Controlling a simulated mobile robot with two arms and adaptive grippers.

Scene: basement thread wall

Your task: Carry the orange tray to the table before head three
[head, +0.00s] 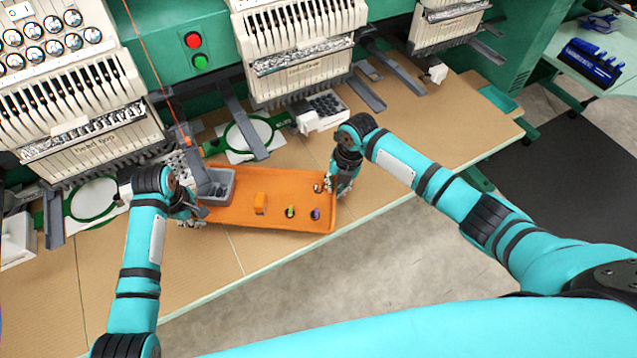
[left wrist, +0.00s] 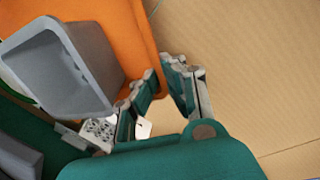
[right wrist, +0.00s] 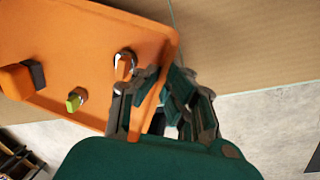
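The orange tray (head: 285,187) is level over the front of the tan table, between my two grippers. I cannot tell whether it touches the table. It carries a grey bin (head: 217,190) at its left end, an orange block (head: 260,203), and small green (head: 290,211) and purple (head: 315,213) pieces. My left gripper (head: 192,215) has its fingers closed about the tray's left rim, also seen in the left wrist view (left wrist: 165,75). My right gripper (head: 332,186) has its fingers closed about the right rim, also seen in the right wrist view (right wrist: 165,85).
A white box (head: 320,112) stands behind the tray's right end. The table is mostly clear to the right. A blue rack (head: 592,62) is far right.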

